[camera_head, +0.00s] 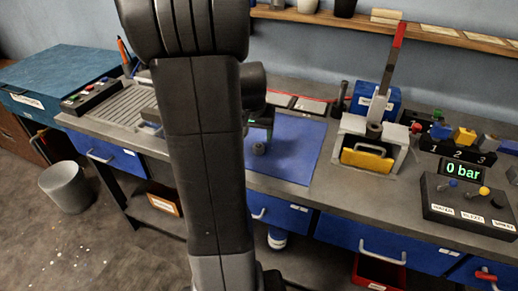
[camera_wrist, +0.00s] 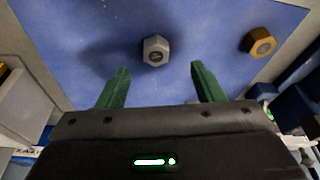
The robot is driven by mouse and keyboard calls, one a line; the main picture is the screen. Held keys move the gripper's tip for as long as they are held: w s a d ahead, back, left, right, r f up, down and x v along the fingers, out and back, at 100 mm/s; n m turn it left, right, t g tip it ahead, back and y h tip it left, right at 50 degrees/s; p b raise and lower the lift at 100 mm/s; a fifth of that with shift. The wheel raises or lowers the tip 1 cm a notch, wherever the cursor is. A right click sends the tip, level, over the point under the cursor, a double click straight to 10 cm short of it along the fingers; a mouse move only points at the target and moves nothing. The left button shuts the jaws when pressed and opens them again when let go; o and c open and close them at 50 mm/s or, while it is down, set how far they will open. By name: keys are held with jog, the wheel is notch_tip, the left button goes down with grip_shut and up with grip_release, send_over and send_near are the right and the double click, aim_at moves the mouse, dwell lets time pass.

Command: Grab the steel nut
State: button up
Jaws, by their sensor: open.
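The steel nut (camera_wrist: 155,50) is a grey hex nut lying on the blue mat (camera_wrist: 205,22). In the wrist view it sits just beyond my fingertips, roughly centred between them. In the head view the nut (camera_head: 258,149) shows as a small grey piece just right of my arm. My gripper (camera_wrist: 160,72) is open, with green fingers apart and nothing between them. A brass-coloured nut (camera_wrist: 259,42) lies on the mat to the right of the steel one in the wrist view; in the head view I cannot make it out.
In the head view, a press-like device (camera_head: 366,150) with a yellow block and upright red-tipped lever stands right of the mat. A control box (camera_head: 468,203) reading "0 bar" is farther right.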

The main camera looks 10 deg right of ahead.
aim_at(259, 146)
jog(key=shift+d+p+x, duration=0.15)
jog(key=shift+x, duration=1.2)
jog(key=shift+d+p+x, duration=0.1)
jog(key=shift+p+x, duration=0.05)
jog(key=shift+x, duration=1.2)
jog(key=shift+s, duration=0.1)
jog(key=c, duration=1.1)
